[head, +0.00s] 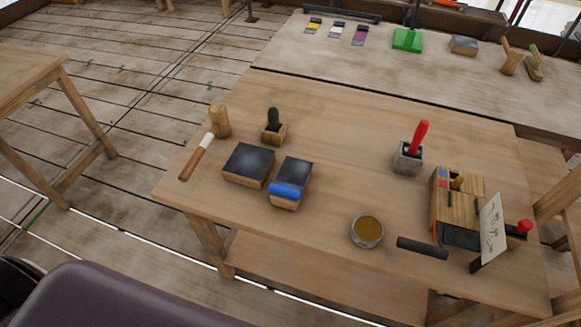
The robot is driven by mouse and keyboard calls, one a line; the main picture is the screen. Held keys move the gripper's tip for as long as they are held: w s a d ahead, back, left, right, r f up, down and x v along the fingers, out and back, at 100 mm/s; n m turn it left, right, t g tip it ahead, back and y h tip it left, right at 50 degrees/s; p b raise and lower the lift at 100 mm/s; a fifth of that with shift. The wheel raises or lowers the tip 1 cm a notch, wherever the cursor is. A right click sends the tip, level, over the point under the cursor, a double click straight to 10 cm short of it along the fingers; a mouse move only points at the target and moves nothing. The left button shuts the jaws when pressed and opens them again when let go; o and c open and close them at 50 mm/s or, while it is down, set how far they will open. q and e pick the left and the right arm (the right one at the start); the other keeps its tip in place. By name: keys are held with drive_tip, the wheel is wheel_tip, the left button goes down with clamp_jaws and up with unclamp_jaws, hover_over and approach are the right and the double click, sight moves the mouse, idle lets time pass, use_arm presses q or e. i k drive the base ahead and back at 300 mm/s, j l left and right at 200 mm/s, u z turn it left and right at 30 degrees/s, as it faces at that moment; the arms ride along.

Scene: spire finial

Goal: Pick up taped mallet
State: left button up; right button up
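A wooden mallet (197,155) lies at the left end of the near table. Its pale block head (220,121) points to the back. Its brown handle slants toward the front left edge and has a white band, which looks like tape, near the head. The handle's end is close to the table edge. Nothing is touching the mallet from above. Neither of my grippers shows in the head view.
Two dark-topped blocks (248,165) (297,173), one with a blue roll, lie right of the mallet. A black-handled tool in a wooden block (273,130) stands behind them. A tin (367,231), a grey holder (407,158) and a wooden rack (458,205) stand further right.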

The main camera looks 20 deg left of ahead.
sight(220, 128)
drive_tip(key=j+z, duration=0.15)
drive_tip(key=j, duration=0.4)
drive_tip(key=k+j+z, duration=0.2)
drive_tip(key=j, duration=0.3)
drive_tip(key=j+z, duration=0.15)
drive_tip(key=j, duration=0.35)
